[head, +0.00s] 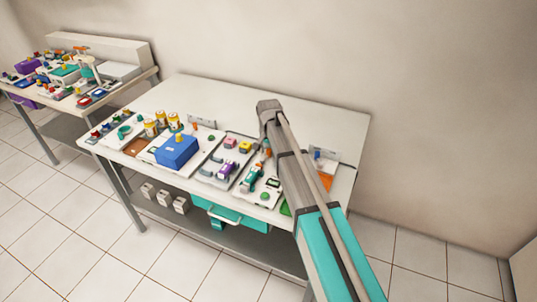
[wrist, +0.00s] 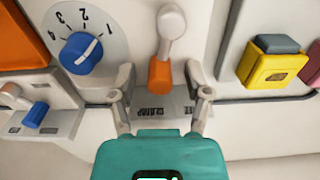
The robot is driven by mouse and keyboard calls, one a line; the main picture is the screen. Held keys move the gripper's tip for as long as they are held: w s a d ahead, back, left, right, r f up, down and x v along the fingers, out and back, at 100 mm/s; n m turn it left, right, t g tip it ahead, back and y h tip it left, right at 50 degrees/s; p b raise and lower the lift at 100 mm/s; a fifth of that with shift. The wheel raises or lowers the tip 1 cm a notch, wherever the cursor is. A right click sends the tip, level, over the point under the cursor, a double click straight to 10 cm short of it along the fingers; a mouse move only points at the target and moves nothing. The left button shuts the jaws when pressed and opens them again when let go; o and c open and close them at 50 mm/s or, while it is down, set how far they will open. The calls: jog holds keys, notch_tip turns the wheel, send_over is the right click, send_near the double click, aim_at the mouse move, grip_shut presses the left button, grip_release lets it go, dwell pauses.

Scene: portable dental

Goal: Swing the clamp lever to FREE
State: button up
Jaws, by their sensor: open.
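In the wrist view, the clamp lever (wrist: 159,76) appears as a pale arm with a rounded end at the top and an orange grip pointing toward me. My gripper (wrist: 160,83) is open, with one finger on each side of the orange grip. Gaps show on both sides, and I see no clear contact. A label plate (wrist: 178,101) with dark lettering lies beyond the fingers. Its words are too small to read, so I cannot tell which position the lever is in. In the head view, my arm partly covers this part of the table.
In the wrist view, a blue dial knob (wrist: 81,53) with numbers is at the left and a yellow block (wrist: 272,68) at the right. A small blue-handled lever (wrist: 36,114) is at lower left. In the head view, a blue box (head: 176,151) stands on the crowded table (head: 225,95).

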aim_at(260, 156)
dwell(0.3)
grip_shut()
jog(key=shift+a+n, duration=0.1)
jog(key=shift+n, duration=0.2)
jog(key=n, duration=0.1)
jog(key=a+n, duration=0.1)
jog(key=n, duration=0.2)
jog(key=shift+w+a+n, duration=0.3)
jog(key=shift+w+n, duration=0.05)
jog(key=shift+n, duration=0.05)
jog(key=n, duration=0.1)
jog(key=a+n, duration=0.1)
jog(key=n, duration=0.3)
jog(key=shift+s+a, duration=0.15)
jog(key=shift+a, duration=0.2)
jog(key=shift+n, duration=0.3)
